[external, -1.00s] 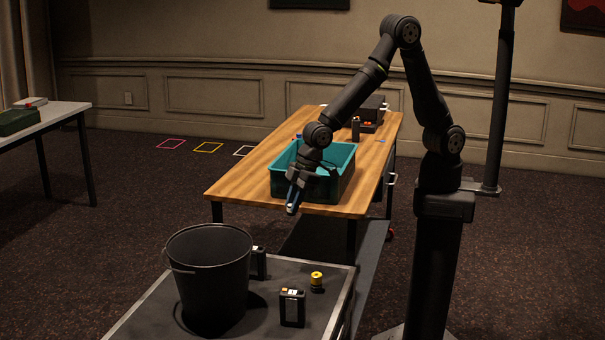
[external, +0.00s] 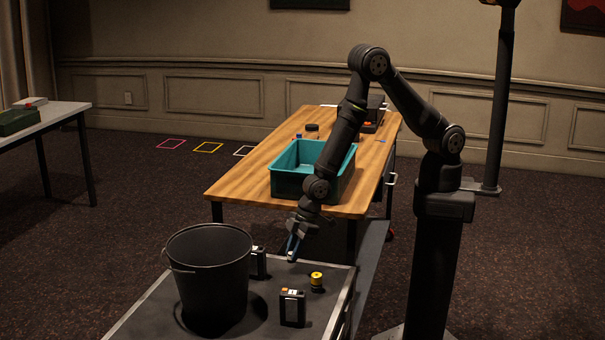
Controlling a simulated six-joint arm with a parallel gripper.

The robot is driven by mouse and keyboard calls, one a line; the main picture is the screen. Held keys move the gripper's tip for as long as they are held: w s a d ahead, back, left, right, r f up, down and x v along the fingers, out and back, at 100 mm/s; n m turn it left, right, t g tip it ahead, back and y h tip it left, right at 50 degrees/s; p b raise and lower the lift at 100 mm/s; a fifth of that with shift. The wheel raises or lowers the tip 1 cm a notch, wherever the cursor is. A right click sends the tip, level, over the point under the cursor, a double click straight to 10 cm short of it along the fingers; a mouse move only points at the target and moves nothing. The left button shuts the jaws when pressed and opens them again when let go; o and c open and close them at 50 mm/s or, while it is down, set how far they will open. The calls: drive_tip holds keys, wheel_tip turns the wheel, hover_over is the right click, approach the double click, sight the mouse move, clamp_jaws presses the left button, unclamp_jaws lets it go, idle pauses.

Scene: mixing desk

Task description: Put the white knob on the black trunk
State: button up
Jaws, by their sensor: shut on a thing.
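My gripper (external: 293,248) points down, shut, above the back edge of the black trunk (external: 147,318), the low black top with metal edges in the foreground. A small pale spot at the fingertips looks like the white knob (external: 291,258). It is too small to make out clearly, and the fingers cover most of it. The gripper appears apart from the trunk top, but its exact height is hard to tell.
A teal bin (external: 290,184) sits on the wooden table (external: 240,190) behind.

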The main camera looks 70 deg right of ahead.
drive_tip(key=shift+f, duration=1.95)
drive_tip(key=shift+f, duration=0.15)
drive_tip(key=o, duration=1)
drive_tip(key=shift+c, duration=0.2)
drive_tip(key=v, duration=1.2)
